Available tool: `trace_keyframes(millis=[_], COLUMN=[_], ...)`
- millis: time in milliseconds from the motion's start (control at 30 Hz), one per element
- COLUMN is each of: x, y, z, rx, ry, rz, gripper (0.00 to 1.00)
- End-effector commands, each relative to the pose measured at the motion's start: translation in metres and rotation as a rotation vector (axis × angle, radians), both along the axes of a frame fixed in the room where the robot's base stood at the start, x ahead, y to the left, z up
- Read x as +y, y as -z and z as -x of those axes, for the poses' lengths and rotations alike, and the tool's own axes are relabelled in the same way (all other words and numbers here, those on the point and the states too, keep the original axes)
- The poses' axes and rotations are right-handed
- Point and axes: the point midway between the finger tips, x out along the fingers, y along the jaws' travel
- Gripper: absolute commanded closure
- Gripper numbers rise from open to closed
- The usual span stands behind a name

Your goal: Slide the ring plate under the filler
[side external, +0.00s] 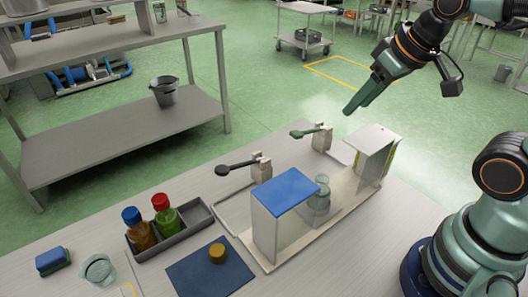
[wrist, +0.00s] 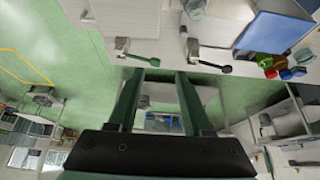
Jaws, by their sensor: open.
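The filler seems to be the bench unit with a blue-topped housing (side external: 284,192) and a white housing (side external: 374,152) on a cream base. A clear jar-like part (side external: 320,200) stands between the housings. A green-knobbed lever (side external: 309,132) and a black-knobbed lever (side external: 238,166) stick out from small blocks on its far side. I cannot pick out the ring plate with certainty. My gripper (side external: 353,108) is open and empty, in the air beyond the bench's far edge, apart from the levers. In the wrist view its fingers (wrist: 159,72) point toward the green lever (wrist: 140,59).
A grey tray (side external: 172,238) holds blue- and red-capped bottles. A dark blue mat (side external: 211,268) bears a yellowish disc; a blue block (side external: 53,261) and a glass (side external: 99,270) sit left. A shelf rack (side external: 115,128) stands behind.

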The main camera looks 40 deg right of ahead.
Motion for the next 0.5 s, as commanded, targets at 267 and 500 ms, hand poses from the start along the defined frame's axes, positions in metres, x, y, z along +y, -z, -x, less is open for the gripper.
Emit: trace_keyframes(millis=[267,500], x=[0.004,0.020], y=[0.002,0.016], z=[-0.008,-0.041], rx=[0.040,0.185], ry=[-0.013,-0.059], rz=[0.000,0.004], gripper=[0.39,0.39])
